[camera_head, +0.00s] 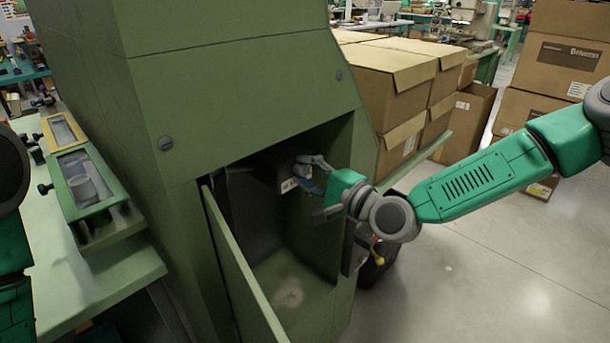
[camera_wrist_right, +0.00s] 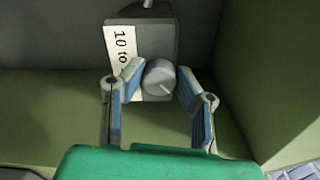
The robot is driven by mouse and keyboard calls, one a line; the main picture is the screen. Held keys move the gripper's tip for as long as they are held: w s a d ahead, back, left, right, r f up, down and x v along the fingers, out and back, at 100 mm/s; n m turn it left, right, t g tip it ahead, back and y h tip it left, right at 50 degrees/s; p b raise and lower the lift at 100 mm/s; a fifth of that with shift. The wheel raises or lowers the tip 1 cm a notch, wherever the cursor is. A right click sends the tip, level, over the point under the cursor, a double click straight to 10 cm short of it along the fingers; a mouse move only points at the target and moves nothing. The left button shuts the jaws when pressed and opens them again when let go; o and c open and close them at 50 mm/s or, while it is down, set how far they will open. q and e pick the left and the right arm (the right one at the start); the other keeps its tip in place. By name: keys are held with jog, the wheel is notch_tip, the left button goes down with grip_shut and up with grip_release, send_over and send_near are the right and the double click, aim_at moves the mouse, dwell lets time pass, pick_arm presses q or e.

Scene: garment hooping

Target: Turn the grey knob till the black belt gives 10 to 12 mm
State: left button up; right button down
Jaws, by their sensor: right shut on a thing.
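The grey knob (camera_wrist_right: 158,78) is round, with a pale line on its face. It sits on a grey block (camera_wrist_right: 152,33) that carries a white label (camera_wrist_right: 122,47) with the partly legible text "10 to". My right gripper (camera_wrist_right: 160,73) has a finger on either side of the knob and is shut on it. In the head view my right gripper (camera_head: 309,174) reaches into the open green cabinet (camera_head: 243,98), by the block with its white label (camera_head: 289,184). The knob is hard to make out there. I cannot make out the black belt in the dark interior. My left gripper is out of view.
The cabinet's door (camera_head: 238,260) hangs open at the lower left of the opening. Cabinet walls stand close around my right gripper. Cardboard boxes (camera_head: 385,95) are stacked behind and right. A green bench (camera_head: 95,285) stands at left.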

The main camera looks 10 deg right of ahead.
jog(key=shift+w+d, duration=0.15)
jog(key=shift+d, duration=0.05)
dwell(0.4)
jog(key=c, duration=1.2)
grip_release()
jog(key=shift+w+f, duration=0.1)
jog(key=shift+f, duration=0.05)
jog(key=shift+s, duration=0.2)
jog(key=v, duration=1.1)
jog(key=shift+s+d, duration=0.25)
jog(key=shift+f, duration=0.1)
